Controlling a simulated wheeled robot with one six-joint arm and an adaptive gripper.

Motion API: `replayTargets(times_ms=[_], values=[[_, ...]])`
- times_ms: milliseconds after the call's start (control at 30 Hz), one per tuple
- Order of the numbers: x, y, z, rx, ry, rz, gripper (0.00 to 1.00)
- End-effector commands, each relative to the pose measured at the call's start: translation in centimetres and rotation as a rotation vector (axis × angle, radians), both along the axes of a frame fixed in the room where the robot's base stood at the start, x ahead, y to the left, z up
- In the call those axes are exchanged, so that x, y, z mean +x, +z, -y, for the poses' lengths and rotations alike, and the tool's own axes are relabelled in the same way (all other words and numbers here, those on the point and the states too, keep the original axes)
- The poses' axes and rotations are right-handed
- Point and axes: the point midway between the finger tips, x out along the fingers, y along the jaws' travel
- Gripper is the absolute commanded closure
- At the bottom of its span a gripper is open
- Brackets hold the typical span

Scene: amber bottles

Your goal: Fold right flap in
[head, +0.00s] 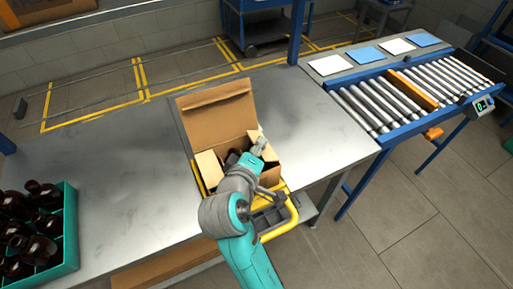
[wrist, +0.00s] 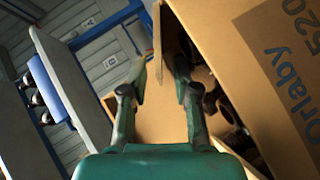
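An open cardboard box (head: 228,127) stands at the table's front edge, with its large back flap raised. The right flap (head: 254,136) shows in part beside my gripper (head: 260,146), which hides much of it. In the wrist view a thin cardboard edge, seemingly this flap (wrist: 157,42), stands nearly edge-on between the fingertips. My gripper (wrist: 162,78) is open there, with a gap between its fingers. I cannot tell whether either finger touches the flap. The left flap (head: 208,168) stands at the box's left side. Dark bottles (wrist: 218,105) are inside the box.
A teal crate (head: 70,228) of amber bottles stands at the table's left. A yellow-framed holder (head: 292,213) is under and in front of the box. A roller conveyor (head: 400,100) lies to the right. The grey table (head: 130,150) left of the box is clear.

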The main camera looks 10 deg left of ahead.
Motion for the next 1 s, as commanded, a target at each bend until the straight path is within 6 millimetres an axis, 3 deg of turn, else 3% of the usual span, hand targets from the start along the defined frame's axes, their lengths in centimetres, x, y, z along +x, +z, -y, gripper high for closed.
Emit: replayTargets(times_ms=[167,300,1000], values=[[0.00,-0.01,-0.01,0.000,0.000,0.000,0.70],[-0.02,0.00,-0.02,0.000,0.000,0.000,1.00],[-0.20,-0.65,-0.28,-0.112,0.001,0.074,1.00]])
